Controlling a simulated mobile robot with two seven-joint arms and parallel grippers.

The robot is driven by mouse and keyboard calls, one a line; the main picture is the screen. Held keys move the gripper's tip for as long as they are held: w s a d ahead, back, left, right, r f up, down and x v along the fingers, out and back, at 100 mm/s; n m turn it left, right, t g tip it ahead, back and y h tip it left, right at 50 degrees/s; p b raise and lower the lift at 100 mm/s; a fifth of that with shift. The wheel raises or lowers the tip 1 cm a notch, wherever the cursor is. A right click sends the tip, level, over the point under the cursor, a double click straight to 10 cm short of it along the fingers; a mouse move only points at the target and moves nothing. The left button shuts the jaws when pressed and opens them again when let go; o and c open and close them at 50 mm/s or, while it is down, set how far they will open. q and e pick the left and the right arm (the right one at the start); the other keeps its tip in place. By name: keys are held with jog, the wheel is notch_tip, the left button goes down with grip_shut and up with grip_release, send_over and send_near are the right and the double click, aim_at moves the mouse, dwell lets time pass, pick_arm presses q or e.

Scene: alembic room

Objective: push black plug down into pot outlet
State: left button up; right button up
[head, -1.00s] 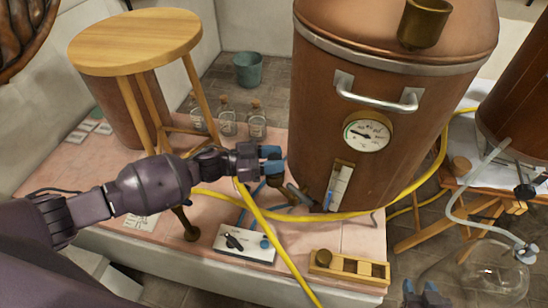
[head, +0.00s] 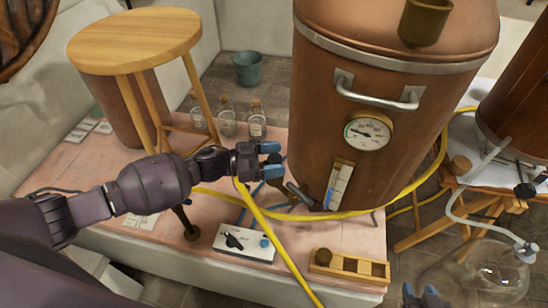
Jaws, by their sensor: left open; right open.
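The copper pot (head: 390,70) stands on the pink slab, with a dial and a silver handle on its front. A dark grey stub (head: 299,195), apparently its outlet, slants out low on the pot's left side. I cannot clearly tell a separate black plug from this stub. My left gripper (head: 272,160) is open just above and left of the stub, its blue fingers spread one above the other with nothing visible between them. My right gripper (head: 424,292) is open and empty at the bottom edge, low and right.
A yellow hose (head: 262,228) crosses the slab below my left gripper. A white switch box (head: 244,244) and a wooden block rack (head: 348,266) sit at the front. A wooden stool (head: 135,40) and small bottles (head: 228,122) stand behind. A glass flask (head: 497,268) is at right.

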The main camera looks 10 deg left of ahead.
pick_arm(q)
jog(key=b+v, duration=0.1)
jog(key=v, duration=0.9)
jog(key=shift+a, duration=0.35)
jog(key=shift+s, duration=0.15)
jog(key=w+r+t+y, duration=0.1)
jog(key=w+t+y, duration=0.45)
jog(key=t, duration=0.25)
jog(key=s+a+f+n+g+y, duration=0.1)
jog(key=s+a+f+n+y, duration=0.1)
jog(key=s+f+n+y, duration=0.2)
jog(key=s+a+f+n+y, duration=0.2)
jog(key=s+f+n+y, duration=0.1)
jog(key=s, duration=0.8)
jog(key=s+a+f+n+g+y, duration=0.1)
jog(key=s+a+f+n+y, duration=0.1)
jog(key=s+f+n+y, duration=0.2)
jog(key=s+f+n, duration=0.2)
jog(key=s+f, duration=0.1)
jog(key=s, duration=0.1)
jog(key=shift+a+f+g+y, duration=0.15)
jog(key=shift+a+g+y, duration=0.1)
jog(key=shift+g+y, duration=0.1)
